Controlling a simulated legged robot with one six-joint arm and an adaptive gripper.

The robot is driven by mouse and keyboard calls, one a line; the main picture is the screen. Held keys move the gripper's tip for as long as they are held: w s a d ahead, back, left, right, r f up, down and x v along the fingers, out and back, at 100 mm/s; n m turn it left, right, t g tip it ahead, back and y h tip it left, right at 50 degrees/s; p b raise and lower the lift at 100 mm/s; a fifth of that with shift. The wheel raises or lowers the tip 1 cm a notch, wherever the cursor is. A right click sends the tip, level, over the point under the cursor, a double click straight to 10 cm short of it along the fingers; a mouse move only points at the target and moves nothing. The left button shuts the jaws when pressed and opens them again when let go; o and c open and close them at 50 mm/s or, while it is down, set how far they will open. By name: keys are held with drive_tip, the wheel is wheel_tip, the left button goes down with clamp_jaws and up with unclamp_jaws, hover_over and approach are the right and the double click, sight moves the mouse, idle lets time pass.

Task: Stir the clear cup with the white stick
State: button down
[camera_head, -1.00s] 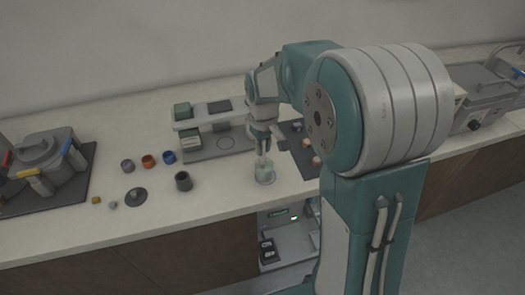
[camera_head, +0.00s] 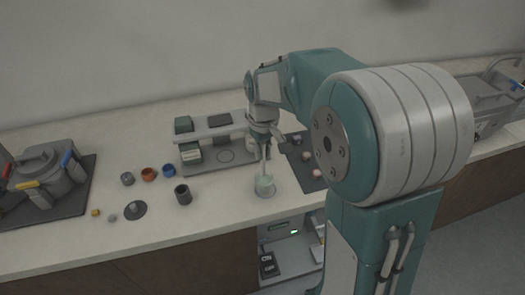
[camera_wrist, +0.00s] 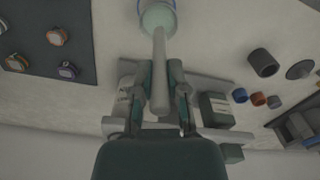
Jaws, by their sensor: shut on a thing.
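The clear cup (camera_head: 265,187) stands near the front edge of the counter, with pale green contents. It also shows at the top of the wrist view (camera_wrist: 157,17). My gripper (camera_head: 263,146) is above the cup and shut on the white stick (camera_wrist: 159,70). The stick runs from between the fingers to the cup, and its far end appears to be inside the cup. How deep the tip sits is hidden.
A grey rack (camera_head: 212,131) with green boxes stands behind the cup. A dark cup (camera_head: 183,195) and small coloured rings (camera_head: 148,174) are to the left. A dark mat (camera_head: 303,172) with small round items lies to the right. A grey pot (camera_head: 45,170) stands far left.

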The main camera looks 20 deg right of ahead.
drive_tip(key=shift+r, duration=2.5)
